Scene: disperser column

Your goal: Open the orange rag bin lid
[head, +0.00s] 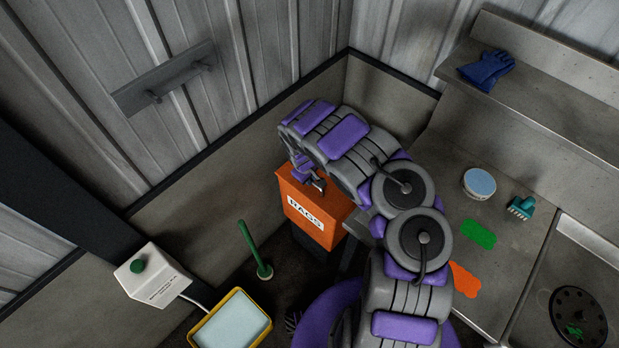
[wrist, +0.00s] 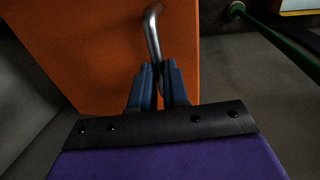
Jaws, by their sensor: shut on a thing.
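The orange rag bin (head: 306,213) stands in the corner, with a white RAGS label on its front. Its lid (head: 338,199) looks closed, though my arm hides part of it. In the wrist view the orange lid (wrist: 90,40) fills the upper left and centre, with a bent metal handle (wrist: 153,35) on it. My gripper (wrist: 159,72) has its blue fingers shut around the lower end of this handle. In the head view my gripper (head: 316,183) is at the top of the bin, mostly hidden by my arm.
A green handle (head: 250,245) stands left of the bin, near a yellow-rimmed tray (head: 232,325). A white box with a green button (head: 150,273) is at left. The steel counter (head: 497,260) at right holds a white tub (head: 479,184) and a teal brush (head: 521,206).

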